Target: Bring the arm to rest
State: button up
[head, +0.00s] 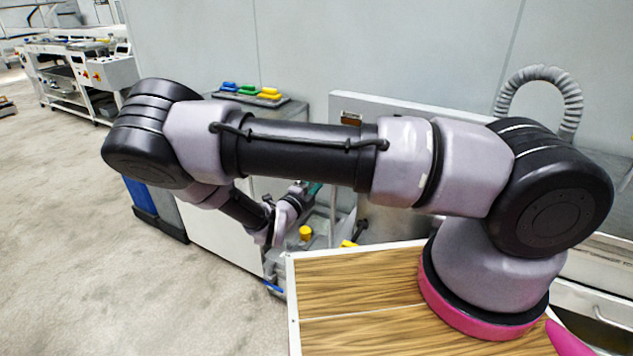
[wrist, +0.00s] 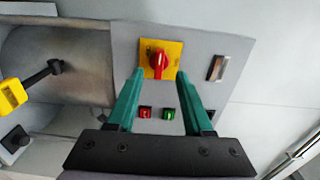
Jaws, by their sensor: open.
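My arm (head: 310,150) stretches from right to left across the head view, then folds down and back at its far left joint. My gripper (wrist: 160,72) shows two teal fingers in the wrist view, spread apart with nothing between them that they grip. A red rotary switch on a yellow plate (wrist: 160,58) shows between and beyond the fingertips. I cannot tell whether the fingertips touch the panel. In the head view the gripper (head: 314,188) is small and partly hidden behind my arm, near the machine.
The grey panel (wrist: 225,75) bears a red button (wrist: 145,112) and a green button (wrist: 168,114). A yellow-ended black handle (wrist: 12,97) is left of the gripper. Blue, green and yellow pieces (head: 250,90) lie behind my arm. Open floor (head: 80,240) is at the left.

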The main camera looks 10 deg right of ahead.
jog(key=s+d+r+m+g+y, duration=0.1)
jog(key=s+d+r+m+g, duration=0.35)
jog(key=m, duration=0.45)
jog(key=s+d+r+m+g+y, duration=0.1)
jog(key=d+r+m+g, duration=0.35)
jog(key=r+m, duration=0.45)
jog(key=s+d+r+m+g+y, duration=0.1)
jog(key=s+d+r+m+g, duration=0.3)
jog(key=m, duration=0.6)
jog(key=s+d+r+m+t+y, duration=0.1)
jog(key=s+r+m+y, duration=0.3)
jog(key=r+m, duration=0.7)
jog(key=s+d+r+m+t+y, duration=0.1)
jog(key=s+r+m+t+y, duration=0.3)
jog(key=s+r+m, duration=0.4)
notch_tip(320, 180, up, 6)
jog(key=m+y, duration=0.1)
jog(key=m, duration=0.3)
jog(key=shift+s+r+t+y, duration=0.15)
jog(key=shift+s+t+y, duration=0.15)
